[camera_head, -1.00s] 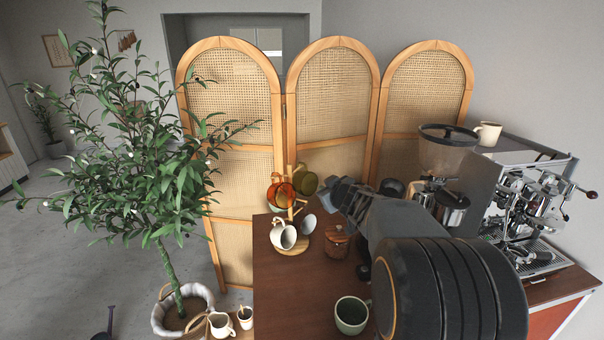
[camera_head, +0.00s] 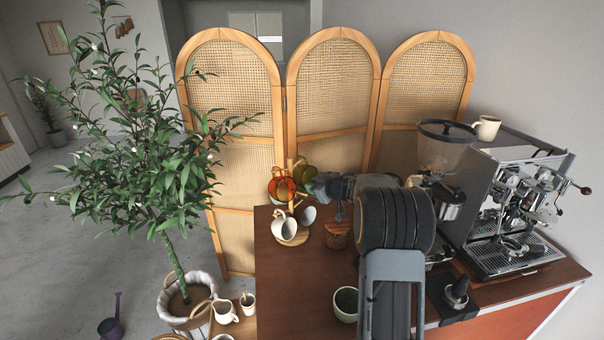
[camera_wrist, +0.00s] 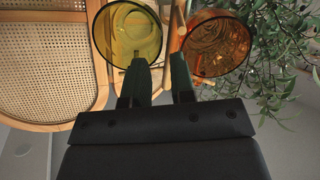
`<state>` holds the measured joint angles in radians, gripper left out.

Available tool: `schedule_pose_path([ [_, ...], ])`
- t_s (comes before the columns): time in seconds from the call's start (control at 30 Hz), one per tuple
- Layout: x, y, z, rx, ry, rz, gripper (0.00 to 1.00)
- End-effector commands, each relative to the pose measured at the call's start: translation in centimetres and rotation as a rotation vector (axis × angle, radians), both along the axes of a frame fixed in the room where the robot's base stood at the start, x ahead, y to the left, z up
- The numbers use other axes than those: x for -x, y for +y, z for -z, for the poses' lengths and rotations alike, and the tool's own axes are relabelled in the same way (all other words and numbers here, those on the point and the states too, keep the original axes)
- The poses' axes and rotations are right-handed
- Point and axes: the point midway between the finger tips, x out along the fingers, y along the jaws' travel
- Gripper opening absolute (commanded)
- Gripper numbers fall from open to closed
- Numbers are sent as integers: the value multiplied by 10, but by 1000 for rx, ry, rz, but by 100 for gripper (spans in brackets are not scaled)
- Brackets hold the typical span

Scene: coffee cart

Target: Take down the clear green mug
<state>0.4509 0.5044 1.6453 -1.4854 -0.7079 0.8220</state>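The clear green mug hangs high on a wooden mug tree (camera_head: 290,166), partly hidden behind my gripper and an amber mug in the head view. The wrist view shows the green mug (camera_wrist: 120,27) from its open end, yellow-green and see-through. My gripper (camera_wrist: 160,58) is open, its two dark fingers apart. The left finger overlaps the lower part of the green mug. The right finger is between that mug and the clear amber mug (camera_wrist: 222,40). I cannot tell whether the fingers touch either mug. In the head view my gripper (camera_head: 312,184) is beside the tree.
White mugs (camera_head: 284,226) hang lower on the tree. A wooden-lidded jar (camera_head: 337,235) and a pale green cup (camera_head: 346,303) stand on the brown counter (camera_head: 290,290). The grinder (camera_head: 446,150) and espresso machine (camera_head: 515,210) are at the right. The leafy plant (camera_head: 140,160) is left.

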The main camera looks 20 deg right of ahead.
Motion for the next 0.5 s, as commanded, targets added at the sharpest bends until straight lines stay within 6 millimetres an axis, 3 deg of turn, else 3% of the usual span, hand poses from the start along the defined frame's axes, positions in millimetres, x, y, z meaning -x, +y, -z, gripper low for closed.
schedule_pose_path([
  [0.17,-9,3,2,1,0,-1,23],
  [0.5,-46,14,16,1,0,-1,23],
])
